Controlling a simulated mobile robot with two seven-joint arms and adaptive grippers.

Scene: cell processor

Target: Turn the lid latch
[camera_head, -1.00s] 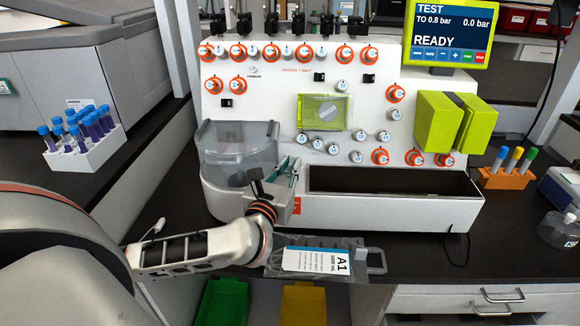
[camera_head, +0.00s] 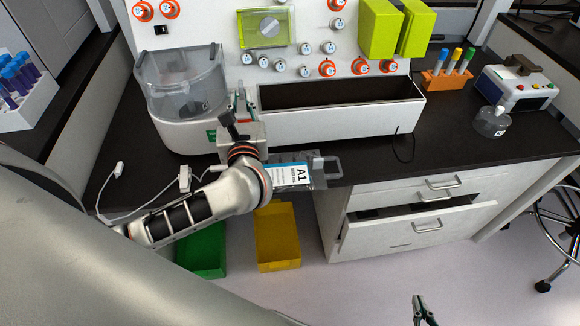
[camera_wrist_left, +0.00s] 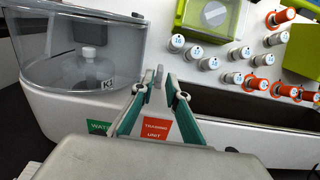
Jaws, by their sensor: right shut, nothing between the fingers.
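The white processor (camera_head: 330,128) has a clear rounded chamber (camera_head: 180,85) at its left, with a bottle (camera_wrist_left: 88,68) inside in the left wrist view. A small grey upright piece (camera_wrist_left: 158,77) beside the chamber may be the lid latch. My left gripper (camera_head: 241,98) is at the front of the processor, right of the chamber. In the left wrist view its teal fingers (camera_wrist_left: 158,90) stand apart on either side of the grey piece; contact cannot be told. A grey round knob (camera_head: 268,27) sits on a yellow-green cover above. My right gripper (camera_head: 420,302) is shut and empty at the bottom edge.
A bag labelled A1 (camera_head: 292,175) lies at the counter's front edge, beside my left wrist. An open black trough (camera_head: 340,93) is to the right. Green (camera_head: 204,250) and yellow (camera_head: 277,238) bins stand below. A drawer (camera_head: 415,225) is partly open.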

